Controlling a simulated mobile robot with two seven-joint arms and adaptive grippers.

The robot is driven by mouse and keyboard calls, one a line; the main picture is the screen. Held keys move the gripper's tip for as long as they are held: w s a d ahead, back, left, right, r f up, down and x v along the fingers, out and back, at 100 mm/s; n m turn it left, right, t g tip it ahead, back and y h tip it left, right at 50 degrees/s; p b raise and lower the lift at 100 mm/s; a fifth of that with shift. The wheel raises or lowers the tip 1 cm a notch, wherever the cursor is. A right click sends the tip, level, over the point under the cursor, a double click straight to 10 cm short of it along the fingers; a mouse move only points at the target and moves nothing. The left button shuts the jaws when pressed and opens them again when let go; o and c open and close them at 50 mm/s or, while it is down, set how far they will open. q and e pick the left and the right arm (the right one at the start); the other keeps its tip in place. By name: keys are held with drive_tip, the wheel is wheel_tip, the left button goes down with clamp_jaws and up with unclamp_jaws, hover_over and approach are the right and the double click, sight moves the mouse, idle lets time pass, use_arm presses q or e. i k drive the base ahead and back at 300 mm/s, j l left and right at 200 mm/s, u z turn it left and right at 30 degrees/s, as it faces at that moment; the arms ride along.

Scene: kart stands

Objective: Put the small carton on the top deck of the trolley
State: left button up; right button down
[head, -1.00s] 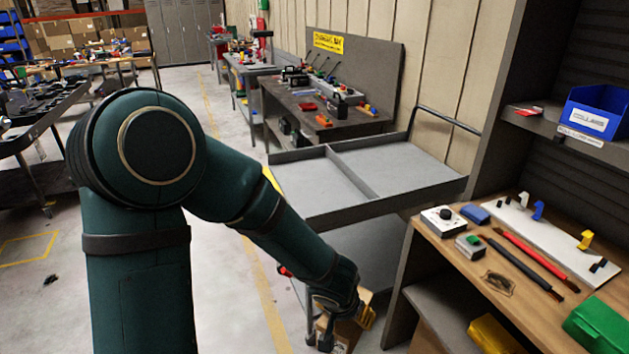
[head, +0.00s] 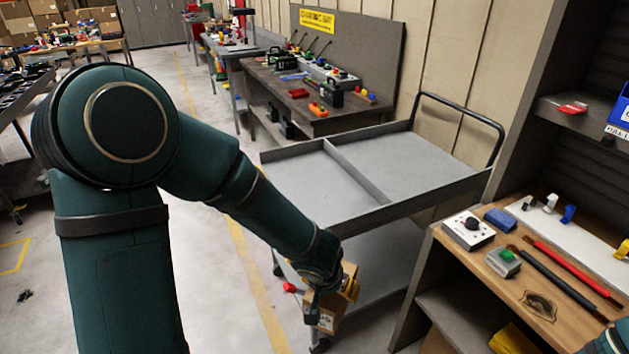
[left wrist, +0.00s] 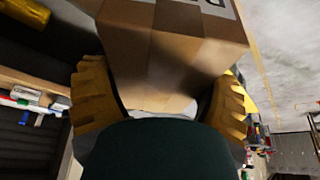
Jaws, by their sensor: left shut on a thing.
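The small carton (head: 326,314) is a brown cardboard box with a pale label, also large in the left wrist view (left wrist: 165,55). My left gripper (head: 341,288) is shut on it, with a yellow ridged finger at either side in the left wrist view (left wrist: 160,104). The carton hangs in front of the trolley's near side, lower than the top deck. The grey trolley's top deck (head: 415,158) is bare, with a low rim and a divider across it. The gripper's far side is partly hidden.
The trolley's lower deck (head: 385,250) looks clear where visible. A wooden bench (head: 480,258) with switch boxes and red and black rods stands close at the right. The trolley's black handle (head: 465,110) rises at its back. A cluttered workbench (head: 345,118) stands behind.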

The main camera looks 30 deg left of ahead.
sight(307, 190)
drive_tip(key=i+j, duration=0.2)
drive_tip(key=j, duration=0.15)
drive_tip(key=i+j, duration=0.15)
drive_tip(key=j, duration=0.2)
drive_tip(key=i+j, duration=0.35)
drive_tip(key=j, duration=0.3)
